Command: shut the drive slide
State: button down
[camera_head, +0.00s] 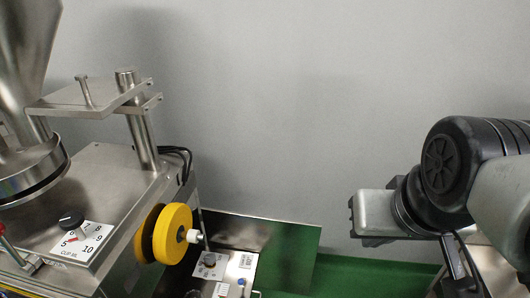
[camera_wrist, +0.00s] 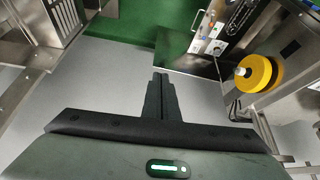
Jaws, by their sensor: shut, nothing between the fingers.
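My gripper (camera_wrist: 162,84) is shut and empty in the wrist view, its two dark fingers together. In the head view my gripper (camera_head: 352,217) is at the right, in the air and well apart from the machine. No part is plainly recognisable as the drive slide. A steel control box (camera_head: 240,264) with a black knob and a label stands low beside the yellow double wheel (camera_head: 174,233). The box also shows at the top of the wrist view (camera_wrist: 215,32), and the yellow wheel (camera_wrist: 255,74) shows to the right. The box's lower part is cut off in the head view.
The steel packing machine (camera_head: 108,172) fills the left, with a hopper (camera_head: 22,55) and a numbered dial (camera_head: 72,220). A dark flat panel (camera_head: 290,250) lies behind the control box. Open space lies between my gripper and the machine, before a grey wall (camera_head: 300,100).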

jog(key=w+a+f+m+g+y+b, duration=0.2)
jog(key=w+a+f+g+b, duration=0.15)
jog(key=f, duration=0.75)
jog(key=w+a+f+m+g+y+b, duration=0.2)
jog(key=w+a+f+m+y+b, duration=0.15)
jog(key=f, duration=0.65)
jog(key=w+a+f+m+g+y+b, duration=0.15)
jog(key=w+a+f+b, duration=0.3)
jog(key=f, duration=0.65)
jog(key=s+a+f+m+y+b, duration=0.1)
jog(key=a+f+m+y+b, duration=0.15)
jog(key=f, duration=0.85)
jog(key=s+a+f+m+y+b, duration=0.1)
jog(key=f+m, duration=0.2)
jog(key=f, duration=0.7)
jog(key=a+f+m+y+b, duration=0.1)
jog(key=a+f+m+b, duration=0.15)
jog(key=f, duration=0.85)
jog(key=shift+m+g, duration=0.4)
jog(key=x, duration=0.4)
jog(key=r+b+x, duration=0.1)
jog(key=x, duration=0.2)
jog(key=a+x, duration=0.1)
jog(key=x, duration=0.3)
jog(key=shift+s+a+r, duration=0.15)
jog(key=shift+s+a, duration=0.05)
jog(key=shift+s, duration=0.2)
jog(key=shift+a, duration=0.6)
